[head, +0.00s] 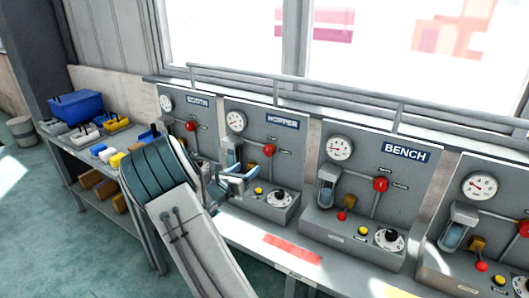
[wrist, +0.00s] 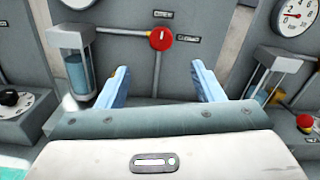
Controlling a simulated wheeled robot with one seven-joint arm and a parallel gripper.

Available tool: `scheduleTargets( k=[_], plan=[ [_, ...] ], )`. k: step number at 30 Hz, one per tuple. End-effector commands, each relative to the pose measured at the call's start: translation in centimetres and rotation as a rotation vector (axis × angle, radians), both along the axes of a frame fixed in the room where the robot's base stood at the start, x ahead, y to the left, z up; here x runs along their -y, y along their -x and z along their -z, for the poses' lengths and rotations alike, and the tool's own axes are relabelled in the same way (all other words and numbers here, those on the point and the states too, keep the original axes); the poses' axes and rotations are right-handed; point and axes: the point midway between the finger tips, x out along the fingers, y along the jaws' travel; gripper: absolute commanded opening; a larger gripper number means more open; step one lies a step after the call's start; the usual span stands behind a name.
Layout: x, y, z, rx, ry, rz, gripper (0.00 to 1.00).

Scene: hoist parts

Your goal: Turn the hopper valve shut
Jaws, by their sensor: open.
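The hopper valve (head: 268,150) is a red round handle on the grey panel under the HOPPER sign (head: 282,122). In the wrist view the red valve (wrist: 161,39) is ahead of my gripper, above the gap between the fingers, with small labels above and to its right. I cannot read the labels or tell the valve's turn for sure. My gripper (head: 240,171) has pale blue fingers, in front of the hopper panel's lower left. In the wrist view my gripper (wrist: 160,82) is open and empty, its fingers apart from the valve.
A sight glass (wrist: 75,67) with blue liquid stands left of the valve. Similar panels flank the hopper: BOOTH (head: 197,102) and BENCH (head: 406,153), each with a red valve. A rail (head: 300,85) runs above. A bench with a blue bin (head: 76,106) is at left.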

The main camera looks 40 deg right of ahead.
Motion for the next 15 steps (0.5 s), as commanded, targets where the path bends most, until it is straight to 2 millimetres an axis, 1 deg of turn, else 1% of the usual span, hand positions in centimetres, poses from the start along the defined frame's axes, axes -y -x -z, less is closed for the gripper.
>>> scheduleTargets(
  k=[4, 12, 15],
  plan=[
    [2.3, -0.7, -0.2, -0.001, 0.001, 0.005, 0.61],
    [7.7, -3.0, -0.3, 0.002, -0.001, 0.004, 0.61],
    [9.4, -3.7, -0.3, 0.001, -0.002, 0.005, 0.61]
  ],
)
